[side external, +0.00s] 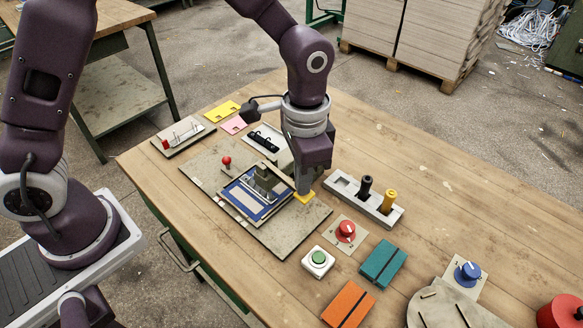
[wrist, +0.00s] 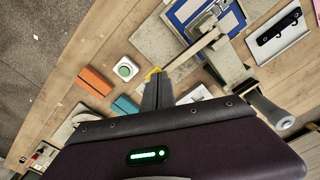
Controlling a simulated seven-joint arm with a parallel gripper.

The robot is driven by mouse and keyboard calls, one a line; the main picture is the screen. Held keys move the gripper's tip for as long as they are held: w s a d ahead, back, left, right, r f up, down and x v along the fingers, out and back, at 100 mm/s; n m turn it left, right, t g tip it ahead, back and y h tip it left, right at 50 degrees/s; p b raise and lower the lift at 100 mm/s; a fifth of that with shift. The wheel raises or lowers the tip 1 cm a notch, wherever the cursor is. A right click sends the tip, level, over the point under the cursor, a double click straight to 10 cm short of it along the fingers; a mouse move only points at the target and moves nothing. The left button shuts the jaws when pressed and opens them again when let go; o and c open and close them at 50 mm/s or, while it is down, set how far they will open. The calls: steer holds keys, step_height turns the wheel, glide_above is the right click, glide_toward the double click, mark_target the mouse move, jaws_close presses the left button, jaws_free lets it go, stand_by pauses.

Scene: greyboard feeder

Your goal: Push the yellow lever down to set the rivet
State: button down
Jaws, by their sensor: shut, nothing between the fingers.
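The yellow lever end (side external: 304,198) is at the right side of the riveting fixture, low near the grey base board (side external: 285,238). In the wrist view the yellow tip (wrist: 153,73) sits at the end of a pale bar (wrist: 193,50) running from the fixture. My gripper (side external: 303,190) is shut and empty, pointing down, with its fingertips right at the yellow end. In the wrist view the fingers (wrist: 158,88) partly cover it. They look to be touching, but a small gap cannot be ruled out. The blue-framed fixture plate (side external: 236,202) holds a grey metal block; the rivet cannot be made out.
A grey tray with black and yellow handles (side external: 389,201) stands close right of my gripper. A red knob (side external: 346,229), green button (side external: 318,257), teal box (side external: 383,263) and orange box (side external: 349,304) lie in front. A red ball knob (side external: 227,161) stands at the fixture's left.

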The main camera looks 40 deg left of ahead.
step_height(320, 180, up, 9)
steer(key=shift+r, duration=0.2)
stand_by(0.3)
steer(key=s+a+r+n+t, duration=0.3)
steer(key=s+a+r, duration=0.6)
steer(key=a, duration=0.1)
steer(key=s+a+f+n+t, duration=0.1)
steer(key=s+a+n+t, duration=0.1)
steer(key=s, duration=0.7)
steer(key=shift+s+a+n+t, duration=0.25)
steer(key=shift+a+n, duration=0.25)
steer(key=shift+a, duration=0.4)
